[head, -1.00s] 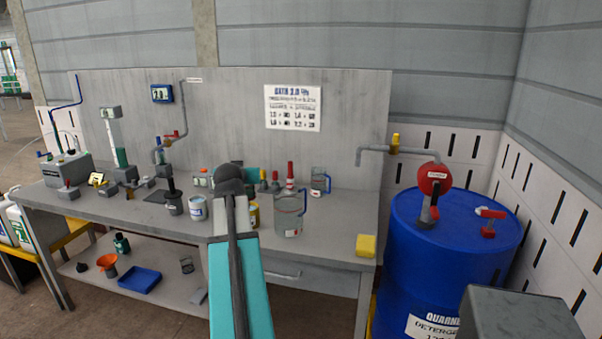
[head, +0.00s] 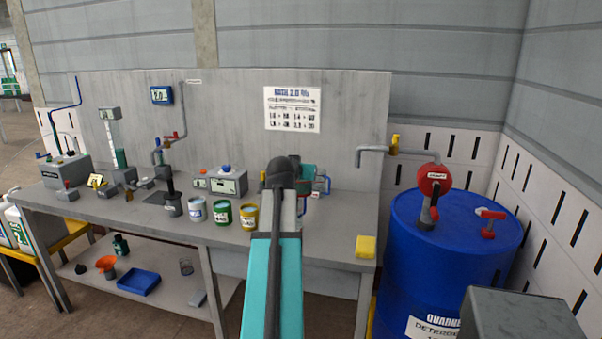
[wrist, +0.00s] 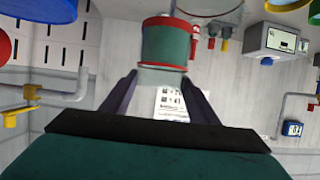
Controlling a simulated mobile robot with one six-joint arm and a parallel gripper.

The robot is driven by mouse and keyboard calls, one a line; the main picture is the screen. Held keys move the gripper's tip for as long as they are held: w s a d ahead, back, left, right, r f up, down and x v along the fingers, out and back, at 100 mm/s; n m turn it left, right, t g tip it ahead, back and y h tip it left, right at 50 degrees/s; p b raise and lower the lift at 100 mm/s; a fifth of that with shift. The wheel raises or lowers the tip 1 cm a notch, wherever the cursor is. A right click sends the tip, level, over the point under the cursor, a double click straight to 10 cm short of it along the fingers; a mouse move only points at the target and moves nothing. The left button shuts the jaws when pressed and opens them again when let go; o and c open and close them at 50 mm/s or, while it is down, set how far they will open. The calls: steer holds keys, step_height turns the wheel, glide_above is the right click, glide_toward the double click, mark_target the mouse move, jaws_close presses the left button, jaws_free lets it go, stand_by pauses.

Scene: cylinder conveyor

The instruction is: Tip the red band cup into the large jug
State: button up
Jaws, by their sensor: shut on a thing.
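My gripper (wrist: 160,82) is shut on the red band cup (wrist: 165,45). In the wrist view, which is upside down, the cup shows red bands, a green-teal middle and a clear part between the fingers. It looks roughly upright along the picture, with no clear tilt. The large jug (wrist: 208,8) shows as a clear round shape at the top edge of the wrist view, beside the cup; most of it is cut off. In the head view my arm covers most of the jug and cup, and my gripper (head: 305,178) is partly hidden above the bench.
White, green and yellow cans (head: 221,213) stand left of my arm. A grey box with a screen (head: 228,182) stands behind them. A yellow block (head: 365,246) lies at the bench's right front corner. A blue drum (head: 440,240) stands to the right.

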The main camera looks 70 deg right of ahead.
steer(key=shift+w+r+n+g+y+p, duration=0.25)
steer(key=shift+r+n+g+y+p, duration=0.35)
steer(key=shift+p, duration=0.6)
steer(key=shift+w+f+n+g+p, duration=0.25)
steer(key=shift+f+n+g+p, duration=0.2)
steer(key=shift+n+p, duration=0.2)
steer(key=shift+d, duration=0.1)
steer(key=shift+w+r+n+g+y+p, duration=0.2)
steer(key=shift+r+n+g+y+p, duration=0.2)
steer(key=shift+p, duration=0.3)
steer(key=shift+f, duration=0.2)
steer(key=shift+w+d+f+n+g+p, duration=0.15)
steer(key=shift+w+f+n+g+p, duration=0.2)
steer(key=shift+n+g, duration=0.25)
steer(key=shift+w+r+n+g+p, duration=0.25)
steer(key=shift+n+g+p, duration=0.2)
steer(key=shift+p, duration=0.2)
